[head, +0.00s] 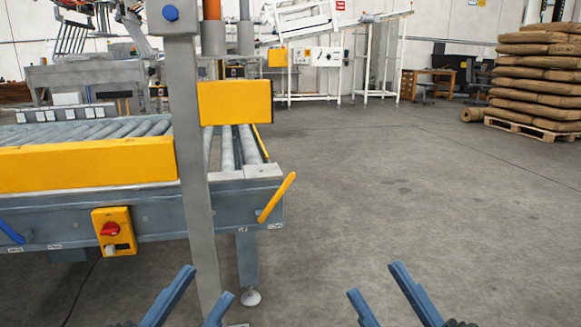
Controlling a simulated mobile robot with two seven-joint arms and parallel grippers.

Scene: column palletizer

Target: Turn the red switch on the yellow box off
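The yellow box (123,240) is mounted on the grey side of the roller conveyor at the lower left of the head view. The red switch (110,229) sits on its upper part, and a small whitish knob shows below it. My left gripper (207,295) is at the bottom of the view, right of the box and apart from it, with its two blue fingers spread and nothing between them. My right gripper (374,278) is further right over the floor, also spread and empty. The exact angle of the switch is too small to tell.
A grey upright post (192,160) stands between the box and my grippers. The roller conveyor (60,220) fills the left, with a yellow handle (277,197) at its right end. Stacked sacks on a pallet (533,130) stand far right. The floor (420,200) at centre right is clear.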

